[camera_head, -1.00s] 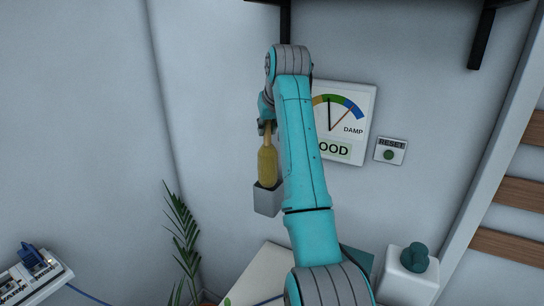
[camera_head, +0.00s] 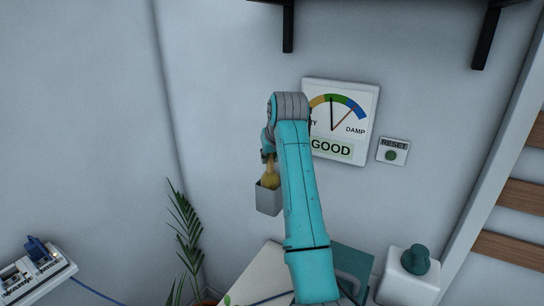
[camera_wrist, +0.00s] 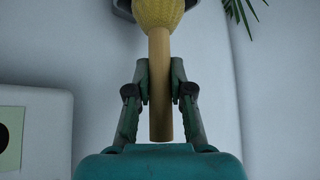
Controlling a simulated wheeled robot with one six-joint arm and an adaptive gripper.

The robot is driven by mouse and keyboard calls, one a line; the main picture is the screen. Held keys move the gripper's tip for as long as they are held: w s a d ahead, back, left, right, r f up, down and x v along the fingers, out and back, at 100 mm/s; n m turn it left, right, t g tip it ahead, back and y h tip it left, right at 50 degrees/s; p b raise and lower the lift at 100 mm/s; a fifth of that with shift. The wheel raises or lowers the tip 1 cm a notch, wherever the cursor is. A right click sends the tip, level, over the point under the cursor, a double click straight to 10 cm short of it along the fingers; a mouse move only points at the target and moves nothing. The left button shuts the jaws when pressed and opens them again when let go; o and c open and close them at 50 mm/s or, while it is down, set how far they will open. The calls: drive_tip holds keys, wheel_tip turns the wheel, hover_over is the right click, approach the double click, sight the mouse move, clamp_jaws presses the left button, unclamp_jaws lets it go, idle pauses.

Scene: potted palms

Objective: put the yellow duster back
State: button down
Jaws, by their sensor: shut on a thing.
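The yellow duster (camera_head: 271,179) is upright, head down, with its lower part inside the grey wall holder (camera_head: 268,200) in the head view. My gripper (camera_head: 268,157) is just above the holder, shut on the duster's handle. In the wrist view my gripper (camera_wrist: 160,85) has its two fingers on either side of the wooden handle, and the duster's yellow head (camera_wrist: 158,12) lies beyond them. A grey rim of the holder shows behind the head at the top edge. How deep the head sits inside is hidden by the holder's wall.
A damp gauge (camera_head: 341,120) reading GOOD and a RESET button plate (camera_head: 393,151) are on the wall to the right of my arm. Dark shelf brackets (camera_head: 288,28) hang above. A palm (camera_head: 187,235) stands below left, and a white block with a teal knob (camera_head: 415,260) is at lower right.

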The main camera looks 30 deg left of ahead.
drive_tip(key=shift+f, duration=0.1)
drive_tip(key=c, duration=1)
unclamp_jaws()
drive_tip(key=shift+c, duration=0.2)
drive_tip(key=v, duration=1.2)
drive_tip(key=shift+s, duration=0.1)
